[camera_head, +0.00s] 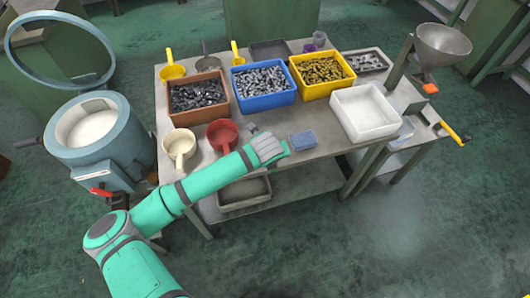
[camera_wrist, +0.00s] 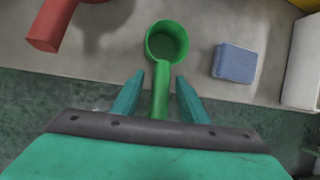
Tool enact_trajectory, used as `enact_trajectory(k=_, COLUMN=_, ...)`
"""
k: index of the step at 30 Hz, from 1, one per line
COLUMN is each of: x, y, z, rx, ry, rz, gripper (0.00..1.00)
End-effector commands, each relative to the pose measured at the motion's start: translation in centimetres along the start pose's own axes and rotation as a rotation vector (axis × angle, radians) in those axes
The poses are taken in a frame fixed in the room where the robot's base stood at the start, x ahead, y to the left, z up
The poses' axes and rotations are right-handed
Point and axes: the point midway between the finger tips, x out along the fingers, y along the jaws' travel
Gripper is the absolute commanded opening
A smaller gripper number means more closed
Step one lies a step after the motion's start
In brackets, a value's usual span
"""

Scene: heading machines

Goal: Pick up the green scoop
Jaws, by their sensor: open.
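The green scoop (camera_wrist: 167,42) lies on the grey table near its front edge, its round cup away from me. Its handle (camera_wrist: 161,92) points toward my gripper (camera_wrist: 157,88) and shows between the two open fingers, with a gap on each side. In the head view my gripper (camera_head: 280,148) is over the table's front edge, and my arm hides nearly all of the scoop. I cannot tell the height between fingers and handle.
A red scoop (camera_head: 222,134) and a cream scoop (camera_head: 180,146) are to the left. A blue sponge (camera_head: 303,140) and an empty white bin (camera_head: 364,112) are to the right. Brown (camera_head: 200,98), blue (camera_head: 264,85) and yellow (camera_head: 322,75) bins of parts stand behind.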

Motion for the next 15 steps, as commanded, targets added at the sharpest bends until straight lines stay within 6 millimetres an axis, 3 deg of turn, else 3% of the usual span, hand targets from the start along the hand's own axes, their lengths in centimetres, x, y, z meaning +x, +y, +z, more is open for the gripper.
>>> enact_trajectory(k=2, x=-0.02, y=0.00, z=0.00, rx=0.000, ry=0.000, rz=0.000, gripper=0.40)
enact_trajectory(k=7, x=-0.04, y=0.00, z=0.00, rx=0.000, ry=0.000, rz=0.000, gripper=0.02)
enact_trajectory(k=15, x=-0.07, y=-0.01, z=0.02, rx=-0.001, ry=0.000, rz=0.000, gripper=0.00)
